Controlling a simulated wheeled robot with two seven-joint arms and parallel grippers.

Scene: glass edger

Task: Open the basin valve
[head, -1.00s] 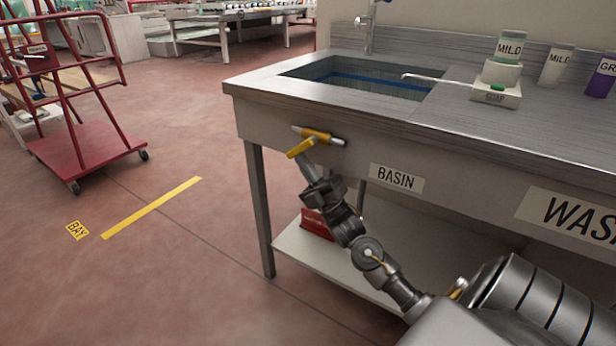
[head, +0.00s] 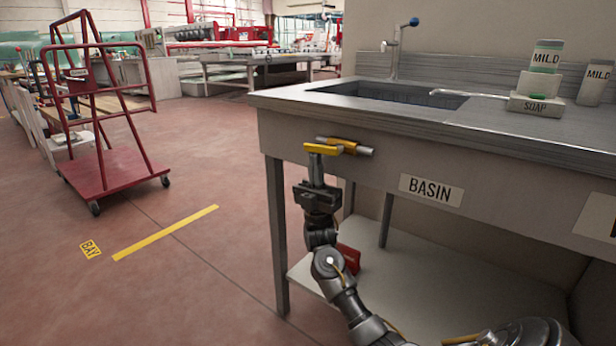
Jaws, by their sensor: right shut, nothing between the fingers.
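The lever points left and toward me. My right gripper (head: 316,160) comes up from below with its fingers shut and nothing between them. Its fingertips are at the underside of the lever's free end; I cannot tell whether they touch it. The basin (head: 390,95) is sunk in the bench top and looks dark inside. My left gripper is out of view.
A soap block (head: 537,104) and bottles stand at the right. A red box (head: 348,258) sits on the lower shelf (head: 420,290). A red cart (head: 108,172) stands left; the floor between is clear.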

